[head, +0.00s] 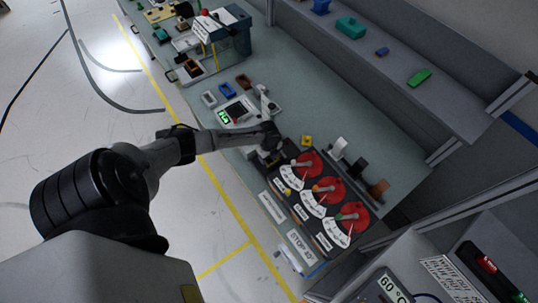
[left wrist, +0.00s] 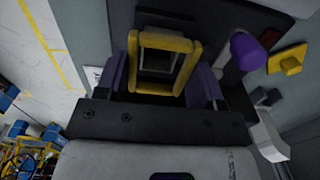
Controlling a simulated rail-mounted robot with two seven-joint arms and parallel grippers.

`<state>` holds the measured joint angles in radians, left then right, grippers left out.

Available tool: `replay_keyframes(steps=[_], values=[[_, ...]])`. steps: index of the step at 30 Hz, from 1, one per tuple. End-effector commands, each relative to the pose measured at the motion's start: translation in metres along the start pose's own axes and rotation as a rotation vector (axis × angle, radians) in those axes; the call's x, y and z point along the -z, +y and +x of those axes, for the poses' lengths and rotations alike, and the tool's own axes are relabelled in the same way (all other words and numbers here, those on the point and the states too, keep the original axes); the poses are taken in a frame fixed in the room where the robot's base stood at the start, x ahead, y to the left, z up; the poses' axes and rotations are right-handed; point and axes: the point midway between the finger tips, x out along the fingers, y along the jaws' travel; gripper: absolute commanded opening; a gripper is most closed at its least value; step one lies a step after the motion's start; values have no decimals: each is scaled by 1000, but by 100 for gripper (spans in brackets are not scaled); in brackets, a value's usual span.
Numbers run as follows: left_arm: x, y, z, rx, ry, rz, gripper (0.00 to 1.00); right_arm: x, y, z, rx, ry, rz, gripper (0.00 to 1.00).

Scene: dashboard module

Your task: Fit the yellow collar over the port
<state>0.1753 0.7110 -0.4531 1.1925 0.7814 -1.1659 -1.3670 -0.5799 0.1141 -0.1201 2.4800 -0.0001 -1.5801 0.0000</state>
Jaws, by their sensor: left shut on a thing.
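The yellow collar (left wrist: 192,67), a square open frame, sits between the purple fingers of my left gripper (left wrist: 162,80) in the left wrist view. The gripper is shut on it. Through the collar's opening I see a grey rectangular rim with a dark recess, which looks like the port (left wrist: 160,60). I cannot tell whether the collar is around the rim or apart above it. In the head view my left gripper (head: 268,156) is low over the dashboard module's far left end, and its arm hides the port and most of the collar. My right gripper is not in view.
Three red dials (head: 329,190) stand on the module.

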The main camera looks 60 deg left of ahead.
Motion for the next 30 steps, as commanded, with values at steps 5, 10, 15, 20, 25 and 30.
replay_keyframes(steps=[5, 10, 15, 20, 25, 30], values=[[0, 0, 0, 0, 0, 0, 40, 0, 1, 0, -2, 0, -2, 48], [0, 0, 0, 0, 0, 0, 40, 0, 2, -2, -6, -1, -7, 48], [0, 0, 0, 1, 0, 0, 40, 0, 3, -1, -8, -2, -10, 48], [0, 0, 1, 0, 0, 0, 40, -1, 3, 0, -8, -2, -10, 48], [0, 0, 4, 0, 0, 0, 40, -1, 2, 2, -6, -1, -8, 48], [0, 0, 8, 1, 0, 0, 40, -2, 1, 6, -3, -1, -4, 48]])
